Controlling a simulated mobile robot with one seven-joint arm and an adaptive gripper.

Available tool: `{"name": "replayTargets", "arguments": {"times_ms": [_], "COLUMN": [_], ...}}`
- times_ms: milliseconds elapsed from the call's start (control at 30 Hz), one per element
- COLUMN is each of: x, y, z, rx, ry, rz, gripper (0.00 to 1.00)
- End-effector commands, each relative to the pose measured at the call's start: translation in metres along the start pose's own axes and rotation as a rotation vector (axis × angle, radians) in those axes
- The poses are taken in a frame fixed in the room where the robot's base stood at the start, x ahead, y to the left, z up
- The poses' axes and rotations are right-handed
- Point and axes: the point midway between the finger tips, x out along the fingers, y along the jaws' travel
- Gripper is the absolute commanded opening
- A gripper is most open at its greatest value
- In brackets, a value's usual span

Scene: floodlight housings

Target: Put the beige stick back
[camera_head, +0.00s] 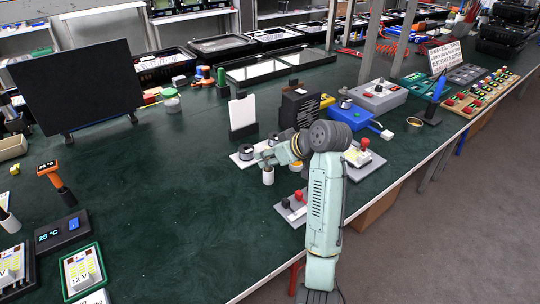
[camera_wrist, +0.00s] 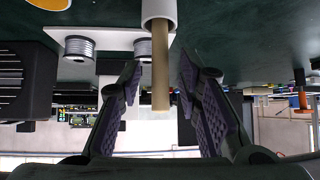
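The beige stick (camera_wrist: 161,80) shows in the wrist view, which looks upside down. One end is inside a white cylindrical holder (camera_wrist: 158,12); the rest sticks out of it. My gripper (camera_wrist: 160,75) is open, with one purple-padded finger on each side of the stick and a visible gap to both. I cannot tell how deep the stick lies between the pads. In the head view my gripper (camera_head: 268,158) is just above the white holder (camera_head: 268,176) on the green table; the stick cannot be made out there.
A white plate (camera_wrist: 108,39) with two grey spools (camera_wrist: 79,47) is close by. A dark finned block (camera_head: 300,110) and a white panel (camera_head: 242,113) stand behind. A grey box with a red knob (camera_head: 297,204) lies in front. The table's left middle is clear.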

Motion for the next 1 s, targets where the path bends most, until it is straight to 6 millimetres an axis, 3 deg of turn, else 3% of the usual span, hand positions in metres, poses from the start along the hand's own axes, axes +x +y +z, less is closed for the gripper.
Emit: {"name": "replayTargets", "arguments": {"times_ms": [267, 700, 1000], "x": [-0.008, -0.098, -0.121], "y": [0.001, 0.001, 0.000], "z": [-0.001, -0.001, -0.001], "rx": [-0.001, -0.002, 0.000], "ry": [0.002, 0.001, -0.001], "rz": [0.001, 0.005, 0.001], "gripper": [0.32, 0.32, 0.32]}}
